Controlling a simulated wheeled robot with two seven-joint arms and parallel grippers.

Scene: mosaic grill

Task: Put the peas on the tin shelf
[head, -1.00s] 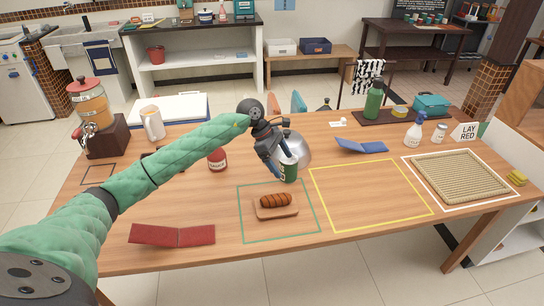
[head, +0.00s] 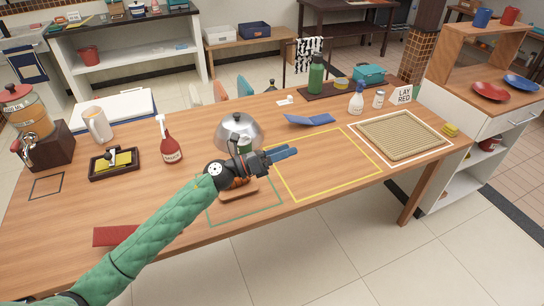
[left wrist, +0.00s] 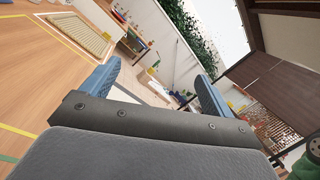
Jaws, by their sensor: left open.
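A green can with a pale top (head: 245,145), which looks like the peas, stands on the table in front of the silver dome; my left arm hides its lower part. My left gripper (head: 287,153) is open and points right, above the left edge of the yellow outline and to the right of the can. In the left wrist view its two blue fingers (left wrist: 155,88) are wide apart with nothing between them. I cannot tell which shelf is the tin shelf. My right gripper is not in view.
A silver dome (head: 238,130) stands behind the can. A bread board (head: 238,195) lies partly under my arm. A red bottle (head: 170,140) stands to the left. The yellow outlined area (head: 330,165) is bare. A wooden shelf unit (head: 468,45) with cups and plates is at the right.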

